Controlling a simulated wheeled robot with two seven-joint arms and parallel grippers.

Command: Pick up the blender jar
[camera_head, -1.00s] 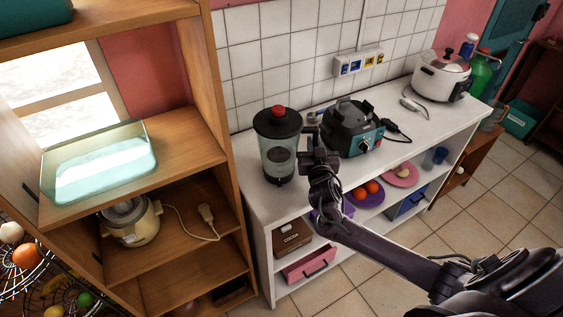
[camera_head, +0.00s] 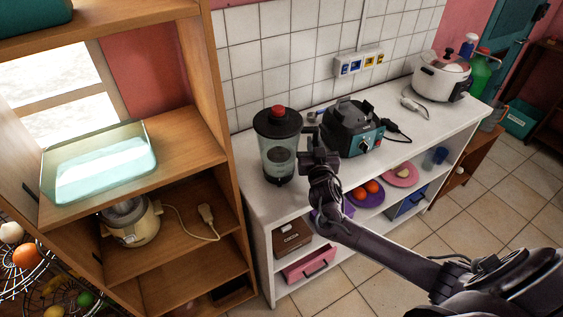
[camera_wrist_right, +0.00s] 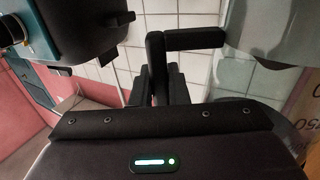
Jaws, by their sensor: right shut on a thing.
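The blender jar (camera_head: 280,160), clear with a black lid and red cap, is upright at the left end of the white counter. It looks to be resting on the counter. My right gripper (camera_head: 312,158) is at the jar's right side, shut on its black handle (camera_wrist_right: 193,39). In the right wrist view the jar's pale wall (camera_wrist_right: 262,40) is at the right and my dark fingers (camera_wrist_right: 165,95) are around the handle's upright part. The fingertips are partly hidden there. My left gripper is not in view.
The teal and black blender base (camera_head: 350,128) stands close to the right of my gripper. A white cooker (camera_head: 441,78) is further right on the counter (camera_head: 400,118). A wooden shelf (camera_head: 217,130) rises close at the jar's left. A tiled wall is behind.

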